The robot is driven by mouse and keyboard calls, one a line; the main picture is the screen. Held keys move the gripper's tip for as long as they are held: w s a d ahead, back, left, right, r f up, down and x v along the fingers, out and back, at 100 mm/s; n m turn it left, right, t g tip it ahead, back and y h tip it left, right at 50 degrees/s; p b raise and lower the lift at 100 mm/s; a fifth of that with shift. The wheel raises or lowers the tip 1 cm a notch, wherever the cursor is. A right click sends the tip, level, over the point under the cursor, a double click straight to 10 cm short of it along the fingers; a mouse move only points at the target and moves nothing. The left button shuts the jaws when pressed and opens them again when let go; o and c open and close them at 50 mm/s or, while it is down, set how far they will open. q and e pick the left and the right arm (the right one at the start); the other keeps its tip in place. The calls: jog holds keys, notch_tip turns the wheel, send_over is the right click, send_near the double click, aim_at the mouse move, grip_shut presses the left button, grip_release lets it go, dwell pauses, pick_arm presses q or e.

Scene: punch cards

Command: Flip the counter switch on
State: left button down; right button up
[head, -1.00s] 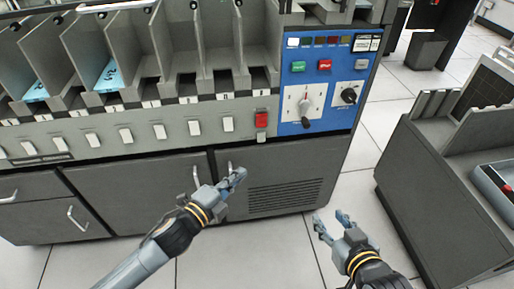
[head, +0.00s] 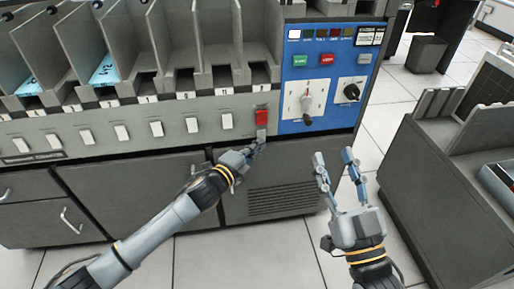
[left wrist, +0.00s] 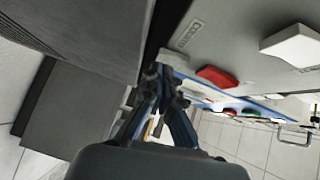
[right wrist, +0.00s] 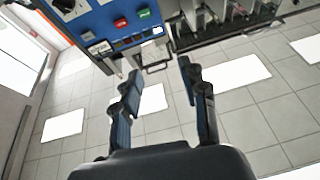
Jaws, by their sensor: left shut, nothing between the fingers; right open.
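A red switch (head: 261,118) with a grey lower part is on the front of the grey machine, at the right end of a row of white switches. It also shows in the left wrist view (left wrist: 217,77), near a label too blurred to read surely. My left gripper (head: 258,146) is shut and empty, its tips just below the red switch; I cannot tell whether they touch it. The left fingers show in the left wrist view (left wrist: 162,78). My right gripper (head: 333,159) is open and empty, in front of the cabinet; its fingers also show in the right wrist view (right wrist: 158,78).
A blue panel (head: 330,88) with green and red buttons, a lever and a black knob is right of the switch. White switches (head: 191,126) run to the left. Grey cabinet doors (head: 130,190) lie below. A grey console (head: 430,190) stands at the right, with open floor between.

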pick_arm(q)
jog(key=shift+w, duration=0.25)
pick_arm(e)
jog(key=shift+s+r+t, duration=0.15)
jog(key=shift+r+t, duration=0.15)
jog(key=shift+r, duration=0.05)
pick_arm(q)
jog(key=shift+w+a+t+b, duration=0.15)
jog(key=shift+w+t+b, duration=0.15)
jog(key=shift+b, duration=0.4)
pick_arm(e)
jog(key=s+r+t, duration=0.1)
jog(key=r, duration=0.1)
jog(key=s+r+t+y, duration=0.1)
jog(key=s+r+t, duration=0.1)
jog(key=shift+s+d+r, duration=0.1)
jog(key=shift+s+r, duration=0.05)
jog(key=shift+r, duration=0.15)
pick_arm(q)
jog(key=shift+f, duration=0.1)
jog(key=shift+s, duration=0.15)
pick_arm(e)
jog(key=shift+f, duration=0.1)
